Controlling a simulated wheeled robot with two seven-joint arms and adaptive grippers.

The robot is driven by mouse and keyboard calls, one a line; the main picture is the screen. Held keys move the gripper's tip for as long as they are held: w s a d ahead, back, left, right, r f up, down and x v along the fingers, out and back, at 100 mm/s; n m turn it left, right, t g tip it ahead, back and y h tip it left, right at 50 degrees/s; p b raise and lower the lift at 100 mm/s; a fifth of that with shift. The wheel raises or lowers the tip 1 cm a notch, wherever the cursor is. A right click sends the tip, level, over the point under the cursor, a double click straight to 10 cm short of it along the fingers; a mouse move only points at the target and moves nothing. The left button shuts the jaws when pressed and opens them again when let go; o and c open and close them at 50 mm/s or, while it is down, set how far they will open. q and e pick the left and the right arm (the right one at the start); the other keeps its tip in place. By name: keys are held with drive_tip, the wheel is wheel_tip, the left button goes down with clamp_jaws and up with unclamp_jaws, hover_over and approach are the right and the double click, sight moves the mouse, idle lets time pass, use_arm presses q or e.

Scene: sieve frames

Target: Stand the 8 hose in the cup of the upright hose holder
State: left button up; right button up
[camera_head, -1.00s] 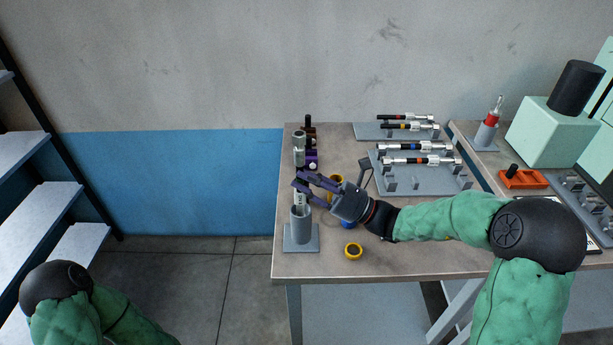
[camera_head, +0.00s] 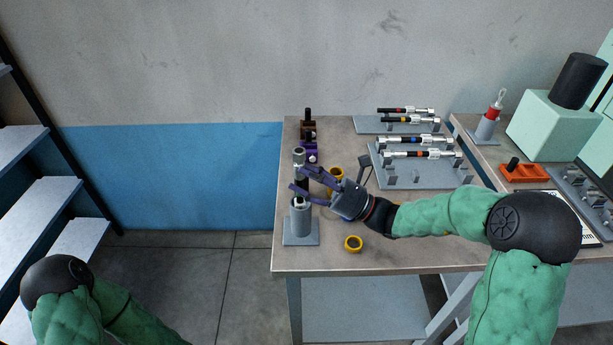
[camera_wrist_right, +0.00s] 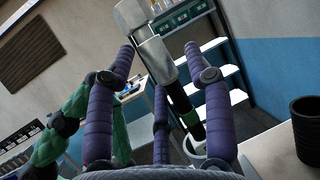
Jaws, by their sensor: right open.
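The hose (camera_head: 299,158) stands in the upright grey hose holder (camera_head: 301,222) at the table's left end. It has silver fittings, a black middle and, in the wrist view (camera_wrist_right: 178,95), a green band. Its lower end is inside the cup's rim (camera_wrist_right: 193,149), and it looks close to upright in the head view. No number is readable on it. My right gripper (camera_head: 297,179) is open, with its purple fingers around the hose just above the cup. The fingers also show in the wrist view (camera_wrist_right: 160,62). My left gripper is out of view; only its arm shows.
Grey racks (camera_head: 420,175) with several other hoses lie farther right. Bare tabletop shows at the front.

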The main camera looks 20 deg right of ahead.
drive_tip(key=v, duration=1.2)
idle(0.7)
